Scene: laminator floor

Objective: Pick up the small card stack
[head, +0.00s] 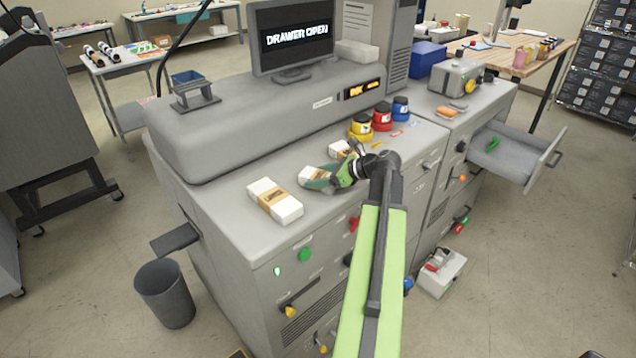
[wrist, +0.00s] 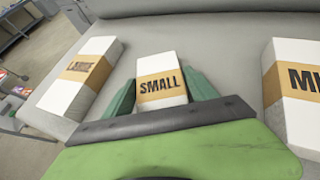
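The small card stack (wrist: 161,72), white with a tan band reading SMALL, lies on the grey machine top (wrist: 215,35) in the middle of the wrist view. In the head view the small card stack (head: 312,174) is partly covered by my gripper (head: 332,178). In the wrist view the green fingers of my gripper (wrist: 160,90) stand one on each side of the stack, close to its sides. The gripper looks open around it; any contact is hard to tell.
The large card stack (wrist: 85,75) lies to the left and another stack labelled M (wrist: 295,80) to the right, both close. In the head view, yellow, red and blue pots (head: 382,119) stand beyond. The monitor (head: 292,40) reads DRAWER OPEN; a drawer (head: 515,155) is out at right.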

